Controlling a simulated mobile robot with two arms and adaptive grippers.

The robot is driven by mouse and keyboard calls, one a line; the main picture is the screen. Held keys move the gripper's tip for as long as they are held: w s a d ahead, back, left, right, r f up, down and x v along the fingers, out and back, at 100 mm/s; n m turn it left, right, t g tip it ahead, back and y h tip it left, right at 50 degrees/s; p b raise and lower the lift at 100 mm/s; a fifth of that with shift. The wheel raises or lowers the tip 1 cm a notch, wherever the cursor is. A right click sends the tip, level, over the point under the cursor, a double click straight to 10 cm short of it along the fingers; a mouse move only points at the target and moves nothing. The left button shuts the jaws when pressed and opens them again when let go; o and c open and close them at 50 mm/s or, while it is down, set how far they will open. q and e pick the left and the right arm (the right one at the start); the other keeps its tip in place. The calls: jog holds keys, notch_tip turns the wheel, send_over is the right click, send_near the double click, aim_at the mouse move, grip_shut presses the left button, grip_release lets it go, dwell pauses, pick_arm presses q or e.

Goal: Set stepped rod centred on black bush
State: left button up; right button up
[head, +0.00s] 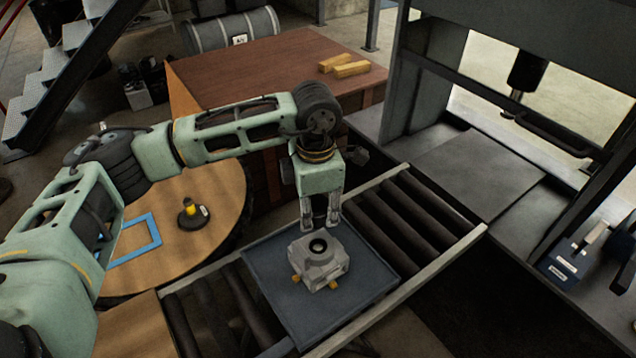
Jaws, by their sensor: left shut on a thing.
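A grey housing (327,271) sits on the dark tray (273,261). The black bush (318,246) shows as a dark ring at the housing's top opening. My left gripper (320,227) points down just above and behind the bush in the picture. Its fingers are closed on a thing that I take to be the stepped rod. The rod is too small and hidden between the fingers to make out. I cannot tell whether it touches the bush or is centred over it. My right gripper is not in view.
The tray lies on a roller conveyor (408,225) leading to a press frame (432,90). A round table (222,190) at left holds a blue frame (155,238) and a black stand with a yellow top (192,213). Wooden blocks (350,69) lie on a brown bench (250,72).

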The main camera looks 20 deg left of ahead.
pick_arm(q)
jog(key=shift+w+r+n, duration=0.25)
jog(key=shift+w+n, duration=0.25)
jog(key=shift+s+d+f+b, duration=0.1)
jog(key=shift+s+f+b, duration=0.1)
jog(key=shift+f, duration=0.25)
jog(key=shift+s+f+b, duration=0.1)
jog(key=shift+f+b, duration=0.1)
jog(key=shift+f, duration=0.2)
jog(key=f+b, duration=0.1)
jog(key=f, duration=0.1)
jog(key=f+b, duration=0.1)
jog(key=f, duration=0.1)
jog(key=shift+w+f+b, duration=0.2)
jog(key=shift+f+b, duration=0.1)
jog(key=shift+f, duration=0.05)
jog(key=shift+f+b, duration=0.25)
jog(key=shift+b, duration=0.1)
jog(key=shift+r, duration=0.1)
jog(key=shift+b, duration=0.45)
jog(key=shift+f, duration=0.2)
